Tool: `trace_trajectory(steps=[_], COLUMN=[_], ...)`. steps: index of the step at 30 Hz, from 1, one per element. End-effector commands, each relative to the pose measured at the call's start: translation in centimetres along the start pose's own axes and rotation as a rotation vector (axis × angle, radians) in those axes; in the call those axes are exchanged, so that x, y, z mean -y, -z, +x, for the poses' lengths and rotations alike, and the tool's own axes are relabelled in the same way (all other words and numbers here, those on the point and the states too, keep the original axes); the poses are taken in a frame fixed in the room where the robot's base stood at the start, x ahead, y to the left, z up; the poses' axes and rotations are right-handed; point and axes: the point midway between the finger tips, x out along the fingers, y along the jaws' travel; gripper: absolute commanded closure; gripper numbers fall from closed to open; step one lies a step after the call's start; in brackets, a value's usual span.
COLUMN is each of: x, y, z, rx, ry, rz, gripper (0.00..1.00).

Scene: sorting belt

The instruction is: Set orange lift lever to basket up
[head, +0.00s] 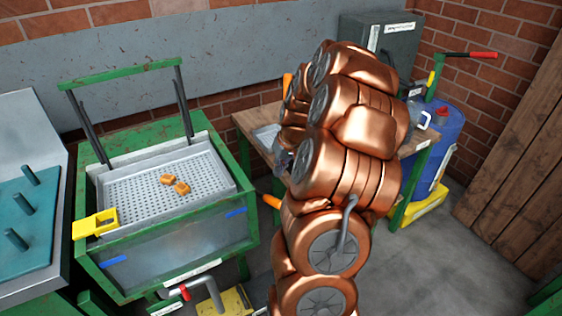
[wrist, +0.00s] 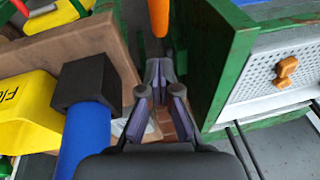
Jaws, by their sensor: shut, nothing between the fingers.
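The orange lever (head: 272,201) sticks out at the right side of the green-framed tank, partly hidden behind my arm in the head view. In the wrist view an orange bar, likely this lever (wrist: 158,15), stands at the top centre, just beyond my fingertips. My gripper (wrist: 159,68) is shut and empty, and a gap seems to separate it from the lever. The perforated basket (head: 205,160) sits in the tank's top with two orange pieces (head: 168,179) on it. Its edge also shows in the wrist view (wrist: 300,55).
A wooden bench (head: 255,125) and blue drum (head: 440,130) stand behind and right of my arm.

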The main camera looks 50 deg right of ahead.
Motion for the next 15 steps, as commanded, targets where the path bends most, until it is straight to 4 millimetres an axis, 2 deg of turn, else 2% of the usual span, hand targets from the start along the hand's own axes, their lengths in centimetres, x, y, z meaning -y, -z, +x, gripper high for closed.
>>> trace_trajectory(steps=[10,15], x=[0.1,0.1], y=[-0.1,-1.6], z=[4.8,6.1], rx=[0.004,0.005], ry=[0.001,0.002], rz=[-0.001,0.002], gripper=[1.0,1.0])
